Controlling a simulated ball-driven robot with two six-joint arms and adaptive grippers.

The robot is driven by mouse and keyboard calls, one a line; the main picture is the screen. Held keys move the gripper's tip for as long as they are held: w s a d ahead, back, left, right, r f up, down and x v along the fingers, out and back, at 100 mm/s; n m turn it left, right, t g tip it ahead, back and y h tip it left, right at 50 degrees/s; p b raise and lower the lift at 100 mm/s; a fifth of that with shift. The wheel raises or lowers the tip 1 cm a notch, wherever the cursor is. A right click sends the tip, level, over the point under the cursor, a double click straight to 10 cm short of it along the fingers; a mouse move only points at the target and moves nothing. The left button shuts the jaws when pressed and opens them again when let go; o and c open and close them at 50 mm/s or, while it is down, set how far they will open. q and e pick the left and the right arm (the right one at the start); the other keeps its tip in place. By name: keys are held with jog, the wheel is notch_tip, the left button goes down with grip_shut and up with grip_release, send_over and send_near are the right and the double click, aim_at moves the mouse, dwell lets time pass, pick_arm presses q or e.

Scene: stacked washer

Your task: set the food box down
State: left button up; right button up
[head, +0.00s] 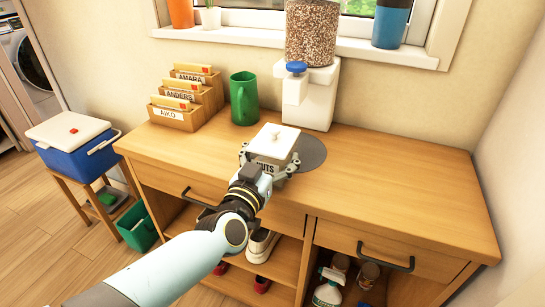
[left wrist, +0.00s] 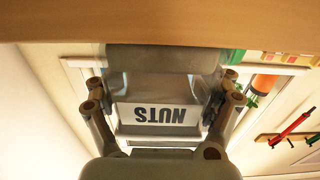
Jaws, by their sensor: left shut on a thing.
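The food box (head: 273,141), a white-lidded container labelled NUTS, is over the wooden counter, in front of the dispenser. It also shows upside down in the left wrist view (left wrist: 155,92). My left gripper (head: 270,160) is shut on the box, one finger on each side. A grey round mat (head: 312,153) on the counter lies just behind and right of the box, partly hidden by it. I cannot tell whether the box's base touches the counter (head: 390,175). My right gripper is not in view.
A white dispenser (head: 318,95) with a grain-filled hopper stands behind the box. The counter's right side is clear. A blue cooler (head: 75,145) stands left of the counter.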

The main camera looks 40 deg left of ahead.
pick_arm(q)
jog(key=o, duration=1.4)
jog(key=shift+f, duration=0.15)
